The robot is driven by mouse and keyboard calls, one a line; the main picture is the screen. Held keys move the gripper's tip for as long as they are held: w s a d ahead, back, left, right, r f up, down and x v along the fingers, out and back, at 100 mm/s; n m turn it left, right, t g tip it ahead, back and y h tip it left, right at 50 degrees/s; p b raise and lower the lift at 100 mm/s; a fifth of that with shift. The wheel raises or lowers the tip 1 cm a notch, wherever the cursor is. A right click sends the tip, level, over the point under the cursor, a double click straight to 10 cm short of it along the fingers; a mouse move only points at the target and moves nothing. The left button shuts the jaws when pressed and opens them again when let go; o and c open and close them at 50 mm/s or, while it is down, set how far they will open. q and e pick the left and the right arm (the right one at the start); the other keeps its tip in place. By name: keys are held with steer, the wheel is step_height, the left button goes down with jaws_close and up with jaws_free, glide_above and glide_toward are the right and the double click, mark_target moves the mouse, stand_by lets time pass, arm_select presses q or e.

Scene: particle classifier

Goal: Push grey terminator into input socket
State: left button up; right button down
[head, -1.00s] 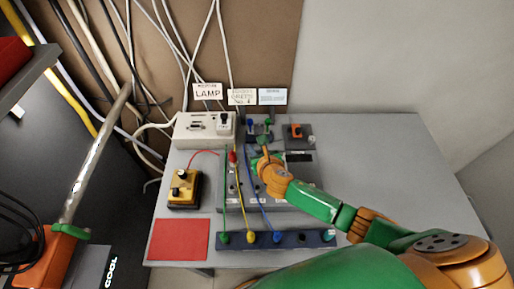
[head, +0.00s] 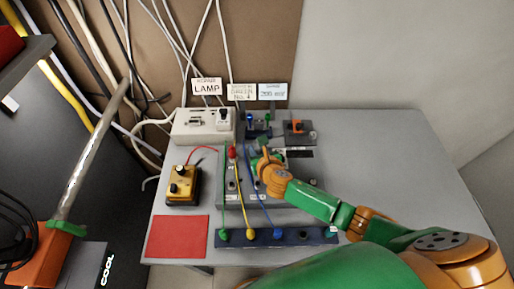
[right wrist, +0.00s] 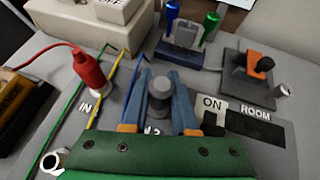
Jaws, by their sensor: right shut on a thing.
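My right gripper (right wrist: 158,105) is shut on the grey terminator (right wrist: 159,88), a short dark-grey cylinder held upright between its two blue fingers. In the head view the gripper (head: 263,156) is over the upper middle of the grey panel box (head: 290,190). The terminator is too small and covered to make out there. A white label, partly hidden, is below the terminator in the wrist view. The socket under it is hidden, so I cannot tell whether they touch. My left gripper is not in view.
A red plug (right wrist: 88,70) stands left of the gripper beside an "IN" label. Green, yellow and blue cables cross the panel's left side. Behind are a blue-and-green plug block (right wrist: 183,45) and an orange switch (right wrist: 255,60). The table's right side (head: 410,160) is clear.

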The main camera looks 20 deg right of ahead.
steer(key=shift+f, duration=0.25)
steer(key=c, duration=0.6)
jaws_free()
steer(key=p+v, duration=0.1)
steer(key=v, duration=0.6)
steer(key=shift+s+p, duration=0.15)
steer(key=shift+p, duration=0.15)
